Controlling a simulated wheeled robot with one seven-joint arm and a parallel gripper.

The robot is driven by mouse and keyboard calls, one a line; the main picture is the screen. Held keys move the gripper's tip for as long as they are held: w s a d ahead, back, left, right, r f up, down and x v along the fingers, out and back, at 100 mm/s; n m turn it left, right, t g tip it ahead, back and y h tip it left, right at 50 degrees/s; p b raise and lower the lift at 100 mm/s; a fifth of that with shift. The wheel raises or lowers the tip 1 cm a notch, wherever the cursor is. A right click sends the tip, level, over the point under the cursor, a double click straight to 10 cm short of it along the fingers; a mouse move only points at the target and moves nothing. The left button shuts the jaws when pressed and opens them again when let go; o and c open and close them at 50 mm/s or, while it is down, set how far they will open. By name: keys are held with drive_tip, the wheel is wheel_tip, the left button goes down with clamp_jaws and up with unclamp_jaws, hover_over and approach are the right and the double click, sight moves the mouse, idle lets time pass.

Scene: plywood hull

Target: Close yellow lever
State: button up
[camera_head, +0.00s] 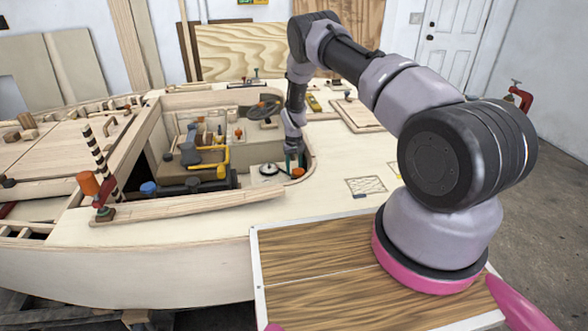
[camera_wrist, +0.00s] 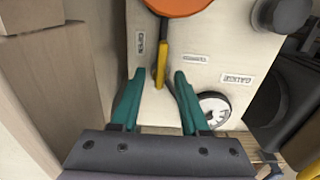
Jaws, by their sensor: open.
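The yellow lever (camera_wrist: 162,62) shows in the wrist view on a pale panel, just below a round orange part (camera_wrist: 178,5). It is long and narrow and lies up and down in the picture. My gripper (camera_wrist: 159,76) is open, with its teal fingertips on either side of the lever's lower end. I cannot tell whether either finger touches it. In the head view my gripper (camera_head: 294,158) reaches down into the hull's cockpit beside the orange part (camera_head: 298,171). The lever cannot be made out there.
A white dial (camera_wrist: 214,108) sits right of my fingers, and a dark knob (camera_wrist: 290,13) is at the upper right. A wooden wall (camera_wrist: 45,85) stands close on the left. In the head view, an engine with a yellow pipe (camera_head: 224,158) lies left of my gripper.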

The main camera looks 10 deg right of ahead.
drive_tip(key=shift+c, duration=0.3)
clamp_jaws()
